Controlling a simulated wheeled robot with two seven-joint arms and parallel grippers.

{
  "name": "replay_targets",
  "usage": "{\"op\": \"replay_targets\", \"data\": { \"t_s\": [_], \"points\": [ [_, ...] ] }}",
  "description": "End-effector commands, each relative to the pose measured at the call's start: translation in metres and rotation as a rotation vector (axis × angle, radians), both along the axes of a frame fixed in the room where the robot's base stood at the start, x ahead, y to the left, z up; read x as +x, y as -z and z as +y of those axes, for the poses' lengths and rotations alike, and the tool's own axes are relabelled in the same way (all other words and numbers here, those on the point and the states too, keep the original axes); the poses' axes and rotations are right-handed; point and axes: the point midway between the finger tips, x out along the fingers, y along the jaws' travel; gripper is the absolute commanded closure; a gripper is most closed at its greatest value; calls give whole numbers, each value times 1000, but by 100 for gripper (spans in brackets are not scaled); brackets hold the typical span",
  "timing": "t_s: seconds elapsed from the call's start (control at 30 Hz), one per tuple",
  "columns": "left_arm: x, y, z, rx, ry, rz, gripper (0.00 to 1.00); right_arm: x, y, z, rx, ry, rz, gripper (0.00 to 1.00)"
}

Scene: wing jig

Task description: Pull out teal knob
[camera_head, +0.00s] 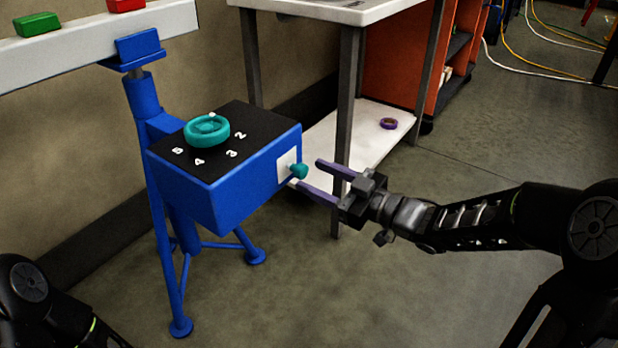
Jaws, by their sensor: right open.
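The small teal knob (299,171) sticks out of a white plate (285,163) on the right side of a blue box (245,179). My right gripper (309,174) comes in from the right, open, with its two purple-grey fingers pointing at the box. The knob lies between or just beyond the fingertips; I cannot tell whether they touch it. A larger teal dial (207,131) sits on the box's black top, beside white numbers. My left gripper is not in view; only part of my left arm shows at the lower left.
The box stands on a blue tripod stand (147,105) below a white beam (75,52) carrying a green block (37,24) and a red block (126,4). Behind are a white table (330,8) with grey legs and an orange shelf unit (392,62). The floor at front is clear.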

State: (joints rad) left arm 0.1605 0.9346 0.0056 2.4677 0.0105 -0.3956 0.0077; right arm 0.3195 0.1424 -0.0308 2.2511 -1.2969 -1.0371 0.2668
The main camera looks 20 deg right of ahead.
Motion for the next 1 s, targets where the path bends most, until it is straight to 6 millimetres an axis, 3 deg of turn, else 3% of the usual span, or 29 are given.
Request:
{"op": "replay_targets", "data": {
  "t_s": [0.2,0.5,1.0],
  "points": [
    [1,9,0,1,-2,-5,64,17,1,14,-2,-1,0,48],
    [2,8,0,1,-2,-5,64,19,0,15,-1,1,1,49],
    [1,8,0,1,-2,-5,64,19,0,15,-1,1,1,90]
  ]
}}
